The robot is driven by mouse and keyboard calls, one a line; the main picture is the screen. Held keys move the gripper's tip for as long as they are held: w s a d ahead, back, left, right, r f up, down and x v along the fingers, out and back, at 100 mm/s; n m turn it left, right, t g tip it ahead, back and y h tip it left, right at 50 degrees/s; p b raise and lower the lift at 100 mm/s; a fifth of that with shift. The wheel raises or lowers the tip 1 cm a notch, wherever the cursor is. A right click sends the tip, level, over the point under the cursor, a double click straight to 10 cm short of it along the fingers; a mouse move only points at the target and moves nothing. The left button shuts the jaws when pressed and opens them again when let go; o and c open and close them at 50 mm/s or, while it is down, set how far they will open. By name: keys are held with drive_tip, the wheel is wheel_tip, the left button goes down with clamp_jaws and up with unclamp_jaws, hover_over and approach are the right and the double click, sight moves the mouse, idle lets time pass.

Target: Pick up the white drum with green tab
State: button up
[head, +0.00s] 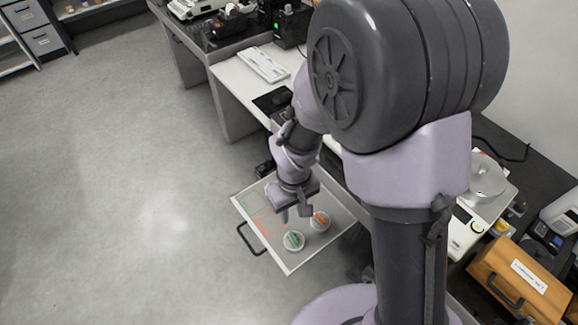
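The white drum with green tab (293,241) sits in the open drawer (291,265), near its front edge. A second white drum, with an orange tab (320,221), sits to its upper right in the same drawer. The two drums stand apart. My gripper (295,213) points down over the drawer, just above the green-tab drum in the picture. Its two fingers look spread, with nothing seen between them. I cannot tell its exact height over the drawer floor. Both drums show clearly.
The drawer has a dark handle (252,240) and green and orange outlined areas on its left side. A white desk with a keyboard (263,64) stands behind. A balance (470,217) and an orange-brown box (520,280) are at right. The floor at left is clear.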

drive_tip(key=b, duration=0.5)
hover_over(294, 237)
drive_tip(key=f, duration=1.2)
drive_tip(key=shift+s+a+f, duration=0.2)
drive_tip(key=shift+s+f, duration=0.05)
drive_tip(key=shift+s, duration=0.1)
drive_tip(key=f+b, duration=0.1)
drive_tip(key=f, duration=0.1)
drive_tip(key=f+b, duration=0.2)
drive_tip(key=f, duration=0.1)
drive_tip(key=shift+w+d+f, duration=0.2)
drive_tip(key=shift+w+f, duration=0.1)
drive_tip(key=shift+r, duration=0.2)
drive_tip(key=shift+c, duration=0.4)
clamp_jaws()
